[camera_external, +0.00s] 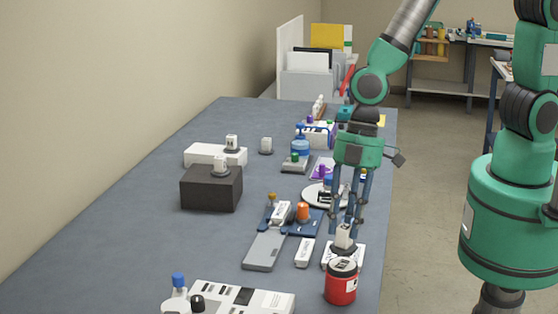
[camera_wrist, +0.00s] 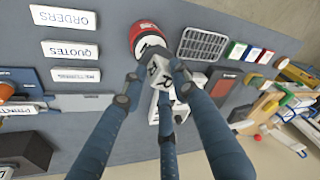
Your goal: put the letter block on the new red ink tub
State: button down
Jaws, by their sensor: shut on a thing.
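The letter block (camera_external: 343,234) is a small white block with dark lettering, held between the fingers of my gripper (camera_external: 345,226). In the wrist view the letter block (camera_wrist: 158,72) shows between the fingertips of my gripper (camera_wrist: 160,82); the fingers partly hide it. The red ink tub (camera_external: 340,287) is a round red tub with a dark top and a white label. It stands near the table's right edge, just in front of the block. In the wrist view the red ink tub (camera_wrist: 144,29) is just beyond the fingertips. I cannot tell whether block and tub touch.
A white tray (camera_external: 356,257) lies under the gripper, behind the tub. A white label block (camera_external: 305,252) and grey slab (camera_external: 265,251) lie left of it. A dark box (camera_external: 211,188) stands farther left. The table's left side has free room.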

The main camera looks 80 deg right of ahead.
aim_at(346, 226)
jog(key=shift+f+b, duration=0.3)
jog(key=shift+f, duration=1.45)
jog(key=shift+f, duration=0.15)
jog(key=c, duration=1.3)
grip_release()
jog(key=shift+c, duration=0.2)
jog(key=shift+r, duration=0.4)
jog(key=p+v, duration=0.1)
jog(key=v, duration=1)
jog(key=shift+d+r, duration=0.2)
jog(key=shift+r, duration=0.05)
